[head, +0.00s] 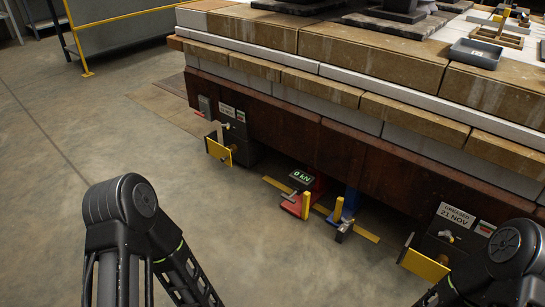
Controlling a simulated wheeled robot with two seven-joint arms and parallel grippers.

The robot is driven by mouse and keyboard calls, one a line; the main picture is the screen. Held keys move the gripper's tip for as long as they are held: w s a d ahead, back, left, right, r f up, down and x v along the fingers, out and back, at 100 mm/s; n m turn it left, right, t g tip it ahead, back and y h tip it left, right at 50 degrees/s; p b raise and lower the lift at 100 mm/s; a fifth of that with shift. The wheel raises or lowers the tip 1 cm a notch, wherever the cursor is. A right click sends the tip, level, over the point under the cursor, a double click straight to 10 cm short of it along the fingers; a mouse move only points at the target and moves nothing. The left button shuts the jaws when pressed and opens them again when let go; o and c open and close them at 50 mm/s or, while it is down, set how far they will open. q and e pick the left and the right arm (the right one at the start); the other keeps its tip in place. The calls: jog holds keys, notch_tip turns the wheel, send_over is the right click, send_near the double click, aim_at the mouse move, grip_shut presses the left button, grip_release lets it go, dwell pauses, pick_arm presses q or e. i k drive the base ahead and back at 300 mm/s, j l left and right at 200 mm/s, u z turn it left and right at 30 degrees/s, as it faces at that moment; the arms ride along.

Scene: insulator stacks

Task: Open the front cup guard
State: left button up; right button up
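A yellow guard plate (217,150) stands at the left end of the stack's dark red base, in front of a dark box (244,148) with small labels. A second yellow guard plate (424,266) is at the lower right, in front of another dark box (445,240) labelled "GREASED 21 NOV". I cannot tell which is the front cup guard. Both plates stand out from their boxes on brackets; what lies behind them is mostly hidden. Both of my arms enter at the bottom, left and right, but neither gripper shows.
Between the boxes, a red device with a green "0 kN" display (301,176) and a blue post (350,203) stand by a yellow floor strip (370,235). The brick-edged stack (370,65) overhangs them. A grey tray (475,54) sits on top. Floor at left is clear.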

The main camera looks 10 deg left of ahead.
aim_at(218, 151)
jog(key=i+j+z, duration=0.2)
jog(key=j, duration=0.3)
jog(key=i+j+z, duration=0.2)
jog(key=j, duration=0.3)
jog(key=i+j+z, duration=0.2)
jog(key=j, duration=0.35)
jog(key=i+j+z, duration=0.2)
jog(key=j, duration=0.35)
jog(key=j+z, duration=0.25)
jog(key=j, duration=0.35)
